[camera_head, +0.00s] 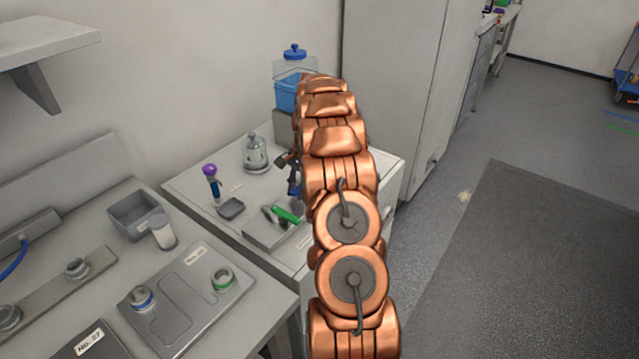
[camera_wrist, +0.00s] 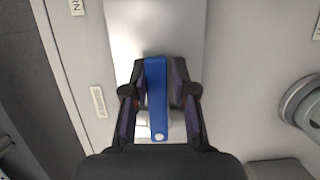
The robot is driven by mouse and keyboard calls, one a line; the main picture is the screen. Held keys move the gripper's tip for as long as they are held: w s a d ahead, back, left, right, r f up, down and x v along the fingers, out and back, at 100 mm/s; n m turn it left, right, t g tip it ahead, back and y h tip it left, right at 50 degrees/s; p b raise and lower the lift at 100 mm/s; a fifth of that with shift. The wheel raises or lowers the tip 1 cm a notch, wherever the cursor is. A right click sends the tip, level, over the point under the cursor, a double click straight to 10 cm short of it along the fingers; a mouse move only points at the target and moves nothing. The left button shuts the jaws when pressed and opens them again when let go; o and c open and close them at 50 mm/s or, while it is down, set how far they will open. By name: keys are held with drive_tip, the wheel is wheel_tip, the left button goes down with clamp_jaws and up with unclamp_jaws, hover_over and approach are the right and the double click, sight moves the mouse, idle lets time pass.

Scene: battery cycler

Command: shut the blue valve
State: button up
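The blue valve handle (camera_wrist: 156,95) is a long flat bar with a pale round spot at its near end. In the wrist view it lies lengthwise between the two dark fingers of my gripper (camera_wrist: 160,68). The left fingertip looks close against the bar, and a narrow gap seems to show at the right one, so I cannot tell whether the fingers grip it. The valve's body is hidden under the handle and my gripper.
A green handle (camera_head: 286,214) lies on a metal plate (camera_head: 262,233) on the same bench. A purple-topped tool (camera_head: 211,182), a small grey dish (camera_head: 231,208) and a glass jar (camera_head: 255,153) stand to the left. A blue-lidded container (camera_head: 292,85) is behind. A tall cabinet (camera_head: 405,80) stands right.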

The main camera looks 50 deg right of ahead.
drive_tip(key=shift+o, duration=0.4)
drive_tip(key=shift+o, duration=0.8)
drive_tip(key=shift+r, duration=0.1)
drive_tip(key=shift+w+p+v, duration=0.1)
drive_tip(key=shift+p+v, duration=0.45)
drive_tip(key=shift+v, duration=1.4)
drive_tip(key=shift+w+p+v, duration=0.15)
drive_tip(key=shift+p+v, duration=0.4)
drive_tip(key=shift+v, duration=1.4)
